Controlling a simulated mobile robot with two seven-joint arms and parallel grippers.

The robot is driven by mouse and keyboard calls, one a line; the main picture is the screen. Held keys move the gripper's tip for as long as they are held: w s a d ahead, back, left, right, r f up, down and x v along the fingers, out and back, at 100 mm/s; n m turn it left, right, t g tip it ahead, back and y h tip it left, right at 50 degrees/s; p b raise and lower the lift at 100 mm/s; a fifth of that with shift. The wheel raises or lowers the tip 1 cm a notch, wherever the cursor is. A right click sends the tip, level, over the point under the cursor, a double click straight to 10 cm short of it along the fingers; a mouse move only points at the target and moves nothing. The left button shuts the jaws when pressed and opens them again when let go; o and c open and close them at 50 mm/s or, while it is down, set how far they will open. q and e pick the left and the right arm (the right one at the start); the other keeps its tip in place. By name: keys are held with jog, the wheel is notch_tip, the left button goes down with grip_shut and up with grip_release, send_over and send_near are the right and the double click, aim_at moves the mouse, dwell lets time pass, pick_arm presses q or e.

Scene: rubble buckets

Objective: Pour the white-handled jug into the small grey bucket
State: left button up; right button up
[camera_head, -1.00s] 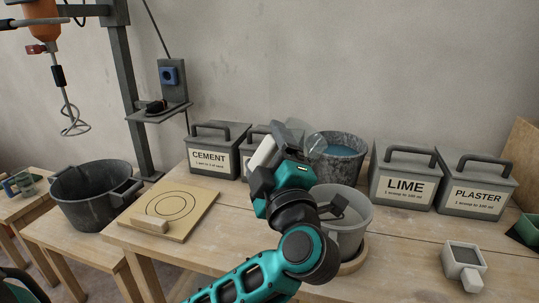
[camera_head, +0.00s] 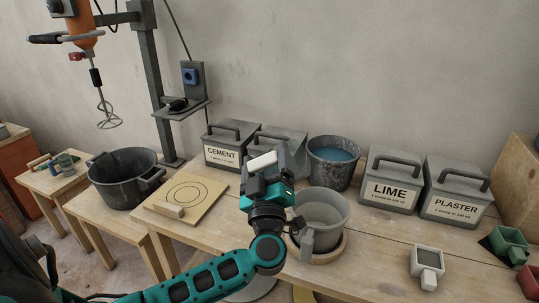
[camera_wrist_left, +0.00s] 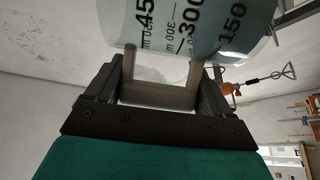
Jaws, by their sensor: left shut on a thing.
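My left gripper (camera_head: 270,172) is shut on the white handle (camera_head: 262,160) of the jug, held above the table. In the left wrist view the jug's pale body (camera_wrist_left: 195,30) with black volume marks fills the top, its handle (camera_wrist_left: 160,95) between the fingers. In the head view the jug's body is hard to make out. Its contents cannot be seen. The small grey bucket (camera_head: 322,210) stands on a round wooden base (camera_head: 334,252), right of and nearer than the gripper. A grey lug hangs on its front. My right gripper is not in view.
A bucket with blue liquid (camera_head: 334,173) and the cement (camera_head: 221,148), lime (camera_head: 390,180) and plaster (camera_head: 458,192) bins stand along the wall. A board with rings (camera_head: 190,200) lies left. A black tub (camera_head: 125,178) sits on a lower bench; a grey scoop (camera_head: 427,266) lies front right.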

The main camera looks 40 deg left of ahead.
aim_at(296, 166)
pick_arm(q)
jog(key=shift+w+d+f+m+t+b, duration=0.1)
jog(key=shift+d+f+m+t+b, duration=0.1)
jog(key=shift+f+m+t+b, duration=0.3)
jog(key=shift+w+d+m+t+h+b, duration=0.15)
jog(key=shift+d+m+h+b, duration=0.15)
jog(key=shift+m, duration=0.3)
jog(key=shift+w+d+m+t+h+b, duration=0.1)
jog(key=shift+m+t+h+b, duration=0.1)
jog(key=shift+m+h, duration=0.3)
jog(key=shift+w+d+f+m+t+h+p, duration=0.1)
jog(key=shift+w+d+m+t+h+p, duration=0.25)
jog(key=shift+d+m+h+p, duration=0.8)
jog(key=shift+w+d+r+m+t+h+p, duration=0.2)
jog(key=shift+m+t+p, duration=0.25)
jog(key=shift+m, duration=1.55)
jog(key=shift+w+d+f+m+t+h+p, duration=0.2)
jog(key=shift+d+m+t+h+p, duration=0.4)
jog(key=shift+m, duration=0.95)
jog(key=shift+d+f+h+p, duration=0.1)
jog(key=shift+d+h+p, duration=0.05)
jog(key=shift+h+p, duration=0.2)
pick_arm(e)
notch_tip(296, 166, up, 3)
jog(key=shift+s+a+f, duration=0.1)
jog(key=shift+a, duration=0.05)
pick_arm(q)
jog(key=shift+m, duration=0.3)
